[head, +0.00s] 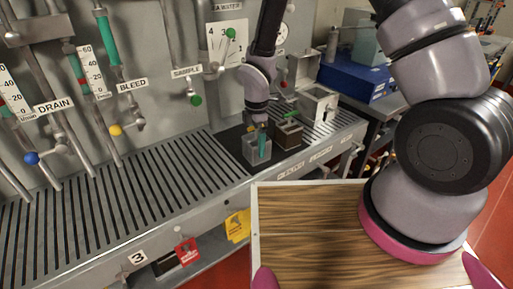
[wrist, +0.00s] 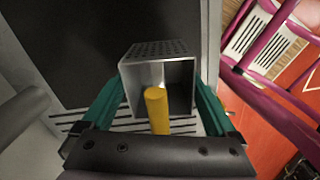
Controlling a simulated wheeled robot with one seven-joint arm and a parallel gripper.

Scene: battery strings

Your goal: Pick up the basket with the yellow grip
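The basket (wrist: 178,75) is a grey metal box with a perforated face, in the middle of the wrist view. Its yellow grip (wrist: 157,108) points up toward my wrist camera, between the two teal fingers of my gripper (wrist: 160,92). The fingers are spread, with a visible gap on each side of the grip. In the head view, a small grey box (head: 250,152), apparently the basket, stands at the right part of the slatted bench. My gripper (head: 262,143) points down at it, with a teal finger in front of it.
A brown open box (head: 288,134) stands just right of my gripper, and a grey box with a raised lid (head: 318,104) stands beyond it. The slatted bench (head: 130,205) is clear to the left. Pipes, gauges and valves line the wall behind. A blue case (head: 352,82) lies farther right.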

